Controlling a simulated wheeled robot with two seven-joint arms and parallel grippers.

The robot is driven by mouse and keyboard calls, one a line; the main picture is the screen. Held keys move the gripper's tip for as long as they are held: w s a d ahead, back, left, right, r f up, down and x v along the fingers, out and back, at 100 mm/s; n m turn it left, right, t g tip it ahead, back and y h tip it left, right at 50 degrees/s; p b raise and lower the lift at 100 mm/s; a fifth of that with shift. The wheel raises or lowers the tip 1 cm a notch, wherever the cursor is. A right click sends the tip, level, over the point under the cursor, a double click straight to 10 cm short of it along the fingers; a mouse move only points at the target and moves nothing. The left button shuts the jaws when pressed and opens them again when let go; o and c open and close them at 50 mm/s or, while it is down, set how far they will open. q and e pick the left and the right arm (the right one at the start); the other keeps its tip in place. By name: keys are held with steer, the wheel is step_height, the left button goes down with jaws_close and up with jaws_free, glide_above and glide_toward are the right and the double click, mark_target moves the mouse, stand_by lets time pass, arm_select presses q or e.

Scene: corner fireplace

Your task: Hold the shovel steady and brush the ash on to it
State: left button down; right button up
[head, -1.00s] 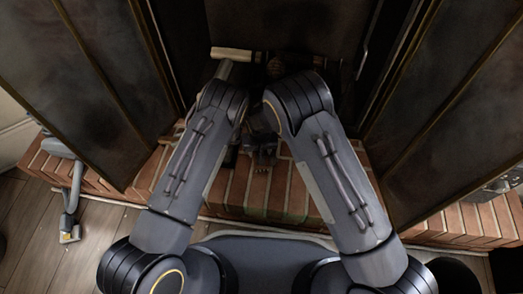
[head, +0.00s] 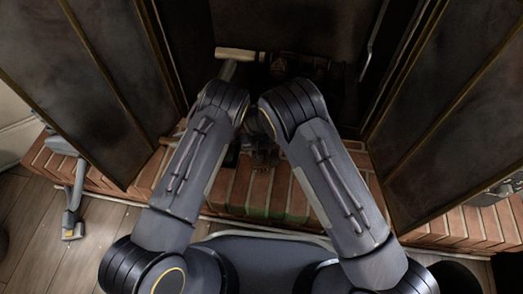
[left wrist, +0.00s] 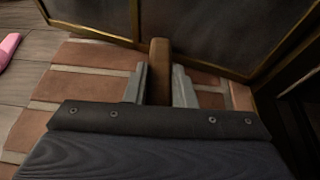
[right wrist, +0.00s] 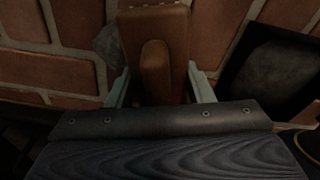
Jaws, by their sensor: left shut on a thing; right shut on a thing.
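In the left wrist view my left gripper (left wrist: 158,86) is shut on a brown wooden handle (left wrist: 160,62), apparently the shovel's. In the right wrist view my right gripper (right wrist: 156,88) is shut on a brown wooden brush (right wrist: 155,45); its bristles are not clearly visible. Beside it, at the right, a black square-edged pan (right wrist: 238,92), apparently the shovel, has a grey mass (right wrist: 272,72) in it. A grey lump (right wrist: 108,46), likely ash, lies on the bricks left of the brush. In the head view my forearms hide most of both tools.
A red brick hearth (head: 285,195) lies under the grippers. Dark brass-framed doors stand open at the left (head: 90,85) and right (head: 445,120). A pale log (head: 236,54) lies in the fireplace opening. A grey vacuum-like tool (head: 72,215) stands at the left.

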steer(key=shift+y, duration=0.4)
steer(key=a, duration=0.4)
steer(key=shift+s+r, duration=0.15)
steer(key=shift+r, duration=0.55)
steer(key=shift+t, duration=0.3)
steer(key=r, duration=0.1)
steer(key=d+r, duration=0.1)
steer(key=r, duration=0.1)
steer(key=d+r, duration=0.1)
steer(key=shift+r, duration=0.2)
steer(key=shift+d+r, duration=0.4)
steer(key=shift+r, duration=0.15)
steer(key=d+m+h, duration=0.1)
steer(key=d+m, duration=0.5)
steer(key=d, duration=0.8)
steer(key=shift+g, duration=0.4)
steer(key=shift+s+d+f, duration=0.15)
steer(key=shift+s+f, duration=0.05)
steer(key=shift+f, duration=1.25)
steer(key=shift+s+d+f, duration=0.1)
steer(key=shift+s+f, duration=0.05)
steer(key=shift+f, duration=1.3)
steer(key=shift+f, duration=0.6)
